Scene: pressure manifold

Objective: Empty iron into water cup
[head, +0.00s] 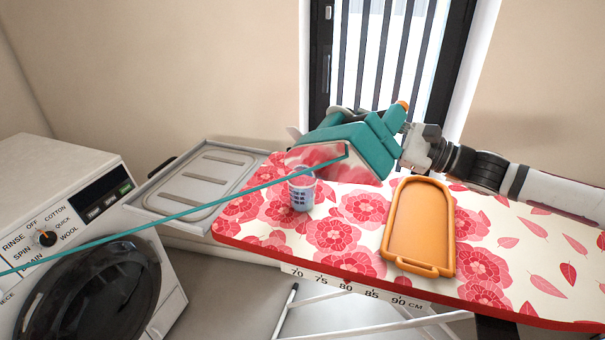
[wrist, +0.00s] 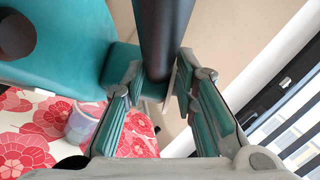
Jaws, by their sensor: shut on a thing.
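My gripper (head: 408,140) is shut on the teal iron (head: 372,138) and holds it tilted above the ironing board. In the wrist view, the gripper (wrist: 155,88) has its fingers on both sides of the iron's dark handle (wrist: 164,35). The iron's shiny soleplate shows a red reflection in the head view. The water cup (head: 301,190), pale with dark blue marks, stands upright on the board just below the iron's left part. Part of it also shows in the wrist view (wrist: 80,126). No water stream is visible.
The floral ironing board (head: 510,285) carries an orange iron tray (head: 418,235) right of the cup. A grey metal rest (head: 190,182) is at its left end. A teal cord (head: 150,230) crosses leftward past a washing machine (head: 80,240). A barred window is behind.

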